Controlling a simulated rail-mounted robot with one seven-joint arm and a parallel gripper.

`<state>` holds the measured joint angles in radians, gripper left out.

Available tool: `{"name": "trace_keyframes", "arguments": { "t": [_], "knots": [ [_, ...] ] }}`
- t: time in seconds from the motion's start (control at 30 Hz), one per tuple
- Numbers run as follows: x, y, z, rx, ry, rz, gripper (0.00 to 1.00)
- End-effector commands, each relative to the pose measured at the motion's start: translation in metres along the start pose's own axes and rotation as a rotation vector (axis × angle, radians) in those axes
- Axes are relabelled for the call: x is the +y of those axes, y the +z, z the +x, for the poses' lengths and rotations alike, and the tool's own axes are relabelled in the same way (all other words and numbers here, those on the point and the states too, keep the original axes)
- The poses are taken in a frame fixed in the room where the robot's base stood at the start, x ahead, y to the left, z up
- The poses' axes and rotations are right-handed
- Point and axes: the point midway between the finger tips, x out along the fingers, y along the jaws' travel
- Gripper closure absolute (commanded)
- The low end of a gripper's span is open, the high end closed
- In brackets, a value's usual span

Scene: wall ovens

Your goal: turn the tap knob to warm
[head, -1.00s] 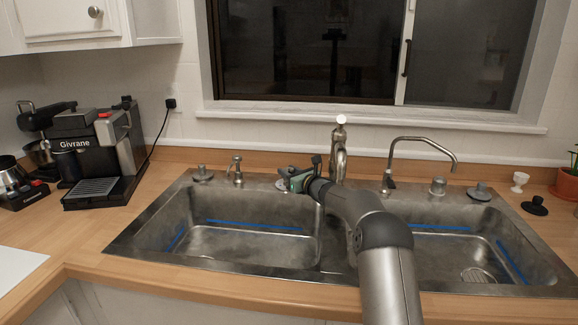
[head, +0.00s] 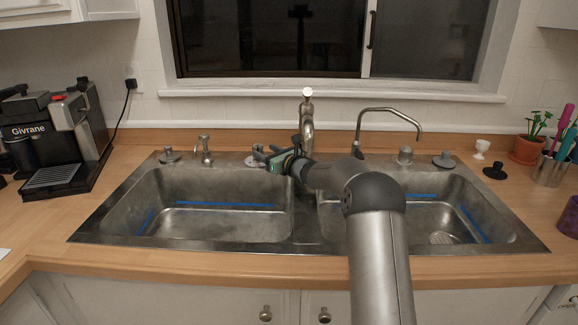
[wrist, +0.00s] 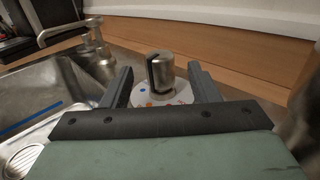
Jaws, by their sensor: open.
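The tap knob (wrist: 160,74) is a short metal cylinder with a dark slot down its side. It stands upright on a round pale base plate (wrist: 176,98) with a blue mark and orange-red marks. In the wrist view my gripper (wrist: 164,78) is open, with one finger to the left of the knob and one to the right. Gaps show on both sides, and I cannot tell how far the knob reaches between the fingers. In the head view my gripper (head: 268,155) is at the sink's back ledge, left of the tall faucet (head: 306,125), largely hiding the knob.
The double sink (head: 112,214) has another curved spout (head: 390,111) at the back right and a soap pump (head: 204,150) at the back left. A coffee machine (head: 48,140) stands on the left counter. A potted plant (head: 528,148) stands at the far right.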

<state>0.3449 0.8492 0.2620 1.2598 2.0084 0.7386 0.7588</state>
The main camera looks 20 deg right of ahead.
Motion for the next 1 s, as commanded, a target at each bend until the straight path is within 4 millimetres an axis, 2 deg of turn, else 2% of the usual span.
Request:
{"name": "trace_keyframes", "arguments": {
  "t": [0.03,0.3,0.5,0.7,1.0],
  "knots": [
    [-0.001,-0.001,-0.015,0.001,-0.004,-0.001,0.45],
    [-0.001,0.000,-0.080,0.000,-0.004,-0.001,0.45],
    [0.000,0.000,-0.112,-0.001,-0.002,0.000,0.45],
    [0.000,0.000,-0.125,-0.001,0.000,0.000,0.45],
    [0.000,0.001,-0.126,-0.001,-0.001,-0.001,0.45]
  ]
}}
